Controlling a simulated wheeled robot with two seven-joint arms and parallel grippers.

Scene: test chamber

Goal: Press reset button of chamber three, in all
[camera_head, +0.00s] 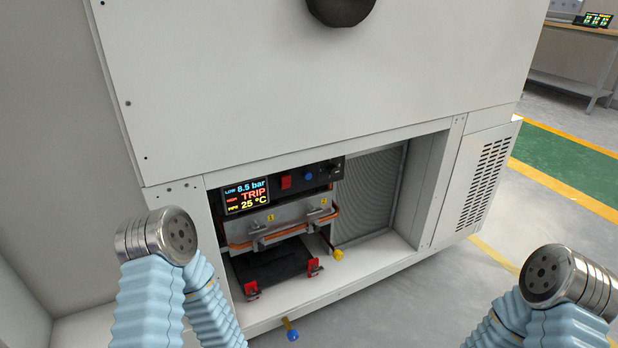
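A white chamber cabinet (330,90) stands in front of me with an open lower bay. In the bay's upper left is a black control panel (320,174). Its display (246,196) reads LOW 8.5 bar, a red TRIP on the HIGH line, and 25 °C. To the right of the display are a square red button (286,182), a round blue button (308,176) and a dark knob (333,171). I cannot read a reset label or a chamber number. Two of my blue-sleeved arm parts with metal joints show at lower left and lower right. Neither gripper is in view.
Below the panel are copper pipe (265,243), red-handled parts (250,289) and a yellow knob (338,254). A finned grille (368,195) fills the bay's right. A blue-tipped part (292,334) projects below the front edge. Floor at right is open; a bench (575,62) stands behind.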

